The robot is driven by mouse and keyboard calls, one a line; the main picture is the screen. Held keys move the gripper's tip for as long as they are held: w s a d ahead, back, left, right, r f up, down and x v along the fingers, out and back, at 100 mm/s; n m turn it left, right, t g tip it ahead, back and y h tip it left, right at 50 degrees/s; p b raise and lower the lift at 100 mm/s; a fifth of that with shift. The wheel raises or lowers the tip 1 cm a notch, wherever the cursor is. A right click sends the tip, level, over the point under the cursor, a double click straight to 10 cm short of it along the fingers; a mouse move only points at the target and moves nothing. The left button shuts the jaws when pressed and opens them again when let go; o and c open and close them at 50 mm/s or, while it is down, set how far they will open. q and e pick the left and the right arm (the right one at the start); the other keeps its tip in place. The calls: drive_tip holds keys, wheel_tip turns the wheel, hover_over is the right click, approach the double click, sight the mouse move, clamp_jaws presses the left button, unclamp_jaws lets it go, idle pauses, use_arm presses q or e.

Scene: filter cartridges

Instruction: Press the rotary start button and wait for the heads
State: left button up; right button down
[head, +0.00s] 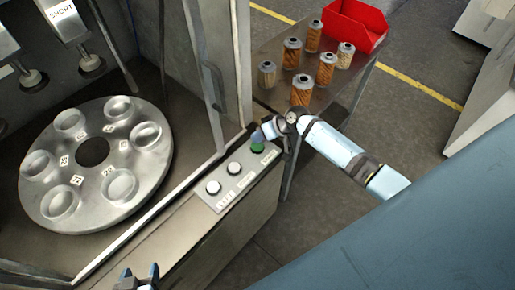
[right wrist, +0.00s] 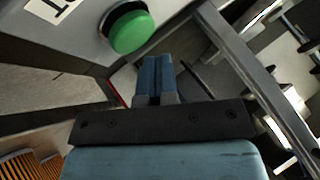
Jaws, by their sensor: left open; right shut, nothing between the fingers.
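The round metal rotary table (head: 92,195) with several round recesses and printed tags lies inside the machine, at the left of the head view. Test heads (head: 88,62) hang above its far edge. The control panel (head: 222,198) carries two white buttons (head: 233,168) and a green button (head: 257,149). My right gripper (head: 257,136) is shut and empty, right at the green button. In the right wrist view its fingers (right wrist: 157,72) show just beside the green button (right wrist: 132,32); I cannot tell whether they touch it. My left gripper (head: 138,274) is open and empty at the bottom edge.
A side table (head: 330,100) holds several filter cartridges (head: 326,68) and a red bin (head: 354,24), behind my right arm. A machine frame post (head: 206,75) stands left of my right gripper. Yellow floor lines (head: 420,84) cross the open floor.

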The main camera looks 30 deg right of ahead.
use_arm(q)
drive_tip(key=shift+w+d+r, duration=0.1)
drive_tip(key=shift+w+r, duration=0.05)
drive_tip(key=shift+r, duration=0.05)
drive_tip(key=shift+a+f, duration=0.2)
drive_tip(key=shift+f, duration=0.05)
idle(0.5)
drive_tip(key=shift+d+r, duration=0.1)
drive_tip(key=shift+d, duration=0.05)
use_arm(e)
drive_tip(key=shift+f, duration=0.1)
idle(0.4)
drive_tip(key=shift+f, duration=0.15)
idle(0.3)
use_arm(q)
drive_tip(key=shift+f, duration=0.35)
use_arm(e)
drive_tip(key=shift+f, duration=0.25)
